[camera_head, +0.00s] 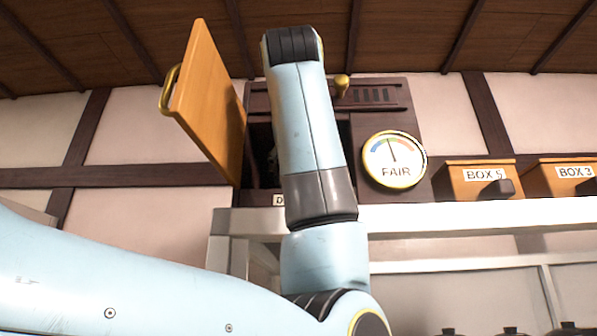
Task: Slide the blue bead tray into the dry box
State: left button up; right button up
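The dry box (385,110) is a dark wooden cabinet on a pale shelf. Its orange door (207,95), with a yellow handle, stands swung open to the left. The dark opening shows only as narrow strips on either side of my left arm, which rises in front of it. A small dim shape inside, left of the arm, is too dark to make out. I do not see the blue bead tray. My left gripper is hidden behind my own arm or out of frame. My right gripper is not in view.
A round dial (394,160) reading FAIR is on the dry box's front, with a yellow knob (341,83) above the opening. Orange drawers marked BOX 5 (470,184) and BOX 3 (560,178) stand right on the shelf (480,216). Dark lidded pots (510,331) show below.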

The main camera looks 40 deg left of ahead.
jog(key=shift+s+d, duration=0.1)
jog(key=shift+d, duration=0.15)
pick_arm(q)
jog(key=shift+f, duration=0.15)
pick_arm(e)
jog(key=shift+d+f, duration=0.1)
pick_arm(q)
jog(key=shift+f+b, duration=0.55)
jog(key=shift+f, duration=0.2)
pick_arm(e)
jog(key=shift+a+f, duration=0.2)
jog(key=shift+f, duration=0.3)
